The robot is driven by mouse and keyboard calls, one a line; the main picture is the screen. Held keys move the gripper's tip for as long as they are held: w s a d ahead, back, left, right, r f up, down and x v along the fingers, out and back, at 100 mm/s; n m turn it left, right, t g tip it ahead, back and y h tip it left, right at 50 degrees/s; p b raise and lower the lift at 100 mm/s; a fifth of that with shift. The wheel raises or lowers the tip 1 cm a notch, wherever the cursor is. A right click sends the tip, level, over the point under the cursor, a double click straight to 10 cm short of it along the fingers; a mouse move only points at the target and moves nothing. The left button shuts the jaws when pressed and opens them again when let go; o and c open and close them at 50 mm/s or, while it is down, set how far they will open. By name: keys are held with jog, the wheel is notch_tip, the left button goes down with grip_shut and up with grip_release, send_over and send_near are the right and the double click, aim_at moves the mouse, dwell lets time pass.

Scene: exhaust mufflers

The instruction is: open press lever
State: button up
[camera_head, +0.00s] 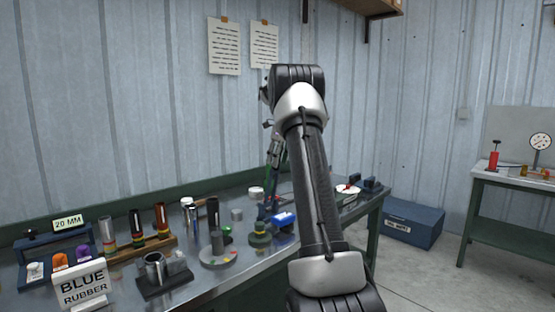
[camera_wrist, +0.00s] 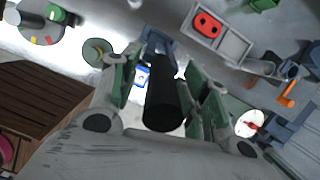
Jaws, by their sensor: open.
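A black cylindrical bar (camera_wrist: 163,100), which looks like the press lever's grip, stands between the fingers of my gripper (camera_wrist: 163,90) in the wrist view. The fingers have green sides and are apart, one on each side of the bar. I cannot tell whether either finger touches it. In the camera_head view my gripper (camera_head: 270,180) points down over the bench, left of my arm. The press body is largely hidden there by my arm and gripper. A blue-and-white piece (camera_head: 283,219) lies near its foot and also shows in the wrist view (camera_wrist: 142,76).
In the wrist view, a tray with a red part (camera_wrist: 207,25) and an orange-handled clamp (camera_wrist: 288,92) lie right.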

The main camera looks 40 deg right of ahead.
jog(key=v, duration=1.2)
